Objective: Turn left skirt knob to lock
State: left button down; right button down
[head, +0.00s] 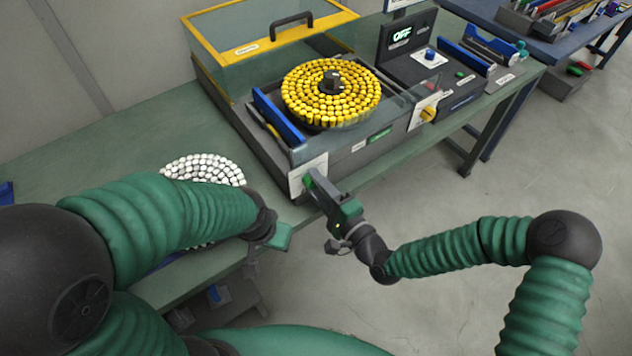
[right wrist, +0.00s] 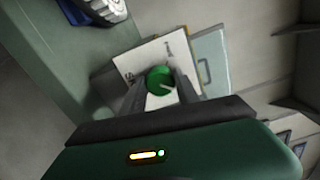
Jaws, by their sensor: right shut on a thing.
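The left skirt knob (right wrist: 160,80) is round and green with a pale pointer line, on a white label plate (right wrist: 142,60) in the right wrist view. In the head view the plate (head: 296,178) is on the left front of the machine's skirt, and my gripper mostly hides the knob. My right gripper (right wrist: 160,92) is shut on the knob, one finger on each side. It also shows at the plate in the head view (head: 312,182). My left gripper (head: 280,236) is low near the bench's front edge, away from the knob; its fingers are not clear.
A yellow knob (head: 428,114) is on the skirt's right. A display (head: 402,36) reads OFF.

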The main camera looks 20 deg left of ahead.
jog(key=shift+d+f+m, duration=0.15)
jog(key=shift+f+m, duration=0.15)
jog(key=shift+m, duration=0.2)
jog(key=c, duration=1.3)
grip_release()
jog(key=o, duration=0.4)
jog(key=shift+w+r, duration=0.1)
jog(key=shift+w, duration=0.05)
jog(key=p+v, duration=0.3)
jog(key=v, duration=1.4)
